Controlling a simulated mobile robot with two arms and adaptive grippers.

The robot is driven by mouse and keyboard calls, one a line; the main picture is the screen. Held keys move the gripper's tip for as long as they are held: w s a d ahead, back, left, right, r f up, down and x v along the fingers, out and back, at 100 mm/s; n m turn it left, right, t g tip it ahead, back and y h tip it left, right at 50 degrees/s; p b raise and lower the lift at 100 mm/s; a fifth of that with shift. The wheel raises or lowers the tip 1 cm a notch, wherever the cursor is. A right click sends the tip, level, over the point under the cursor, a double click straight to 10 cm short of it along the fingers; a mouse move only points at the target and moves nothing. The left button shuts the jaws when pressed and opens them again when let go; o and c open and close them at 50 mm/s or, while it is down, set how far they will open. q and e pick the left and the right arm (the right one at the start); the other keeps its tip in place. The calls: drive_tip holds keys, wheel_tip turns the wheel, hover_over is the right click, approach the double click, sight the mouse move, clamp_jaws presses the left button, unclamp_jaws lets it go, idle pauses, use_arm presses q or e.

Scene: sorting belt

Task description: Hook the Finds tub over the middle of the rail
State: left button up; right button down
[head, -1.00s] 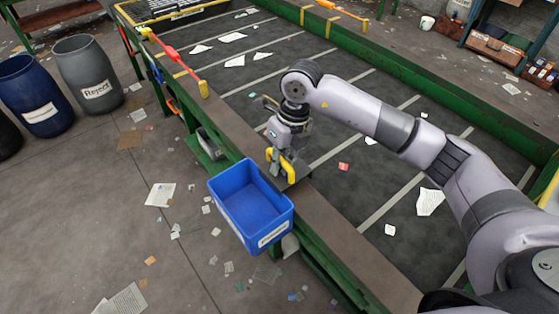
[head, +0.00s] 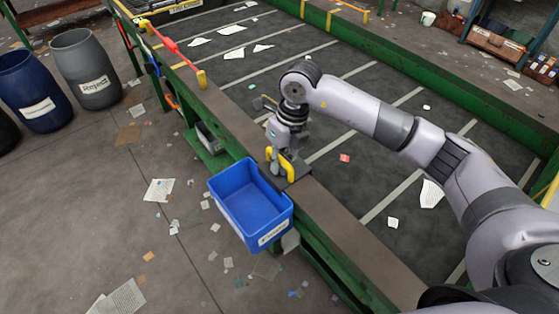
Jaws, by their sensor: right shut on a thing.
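The blue tub (head: 251,200) is at the near side of the belt's edge rail (head: 335,212), open side up, with a white label (head: 271,234) too blurred to read. My right gripper (head: 281,165) is above the rail at the tub's far end, shut on its yellow-and-grey handle part. The fingertips are partly hidden by the yellow piece. I cannot tell whether the tub bears on the rail or hangs only from the gripper. My left gripper is not in view.
A red bar with yellow ends (head: 178,54) stands on the rail farther left. A blue drum (head: 36,108) and a grey Reject drum (head: 85,72) stand on the floor at left. Paper scraps lie on the belt (head: 300,110). The rail right of the tub is clear.

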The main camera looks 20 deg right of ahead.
sight(280, 157)
drive_tip(key=shift+f, duration=0.1)
drive_tip(key=c, duration=1.5)
unclamp_jaws()
drive_tip(key=shift+d, duration=0.1)
drive_tip(key=shift+o, duration=0.3)
drive_tip(key=o, duration=0.8)
drive_tip(key=shift+r, duration=0.4)
drive_tip(key=shift+r+p, duration=0.95)
drive_tip(key=shift+r, duration=0.25)
drive_tip(key=shift+r, duration=0.15)
drive_tip(key=shift+r+p, duration=1.9)
drive_tip(key=shift+r, duration=1.5)
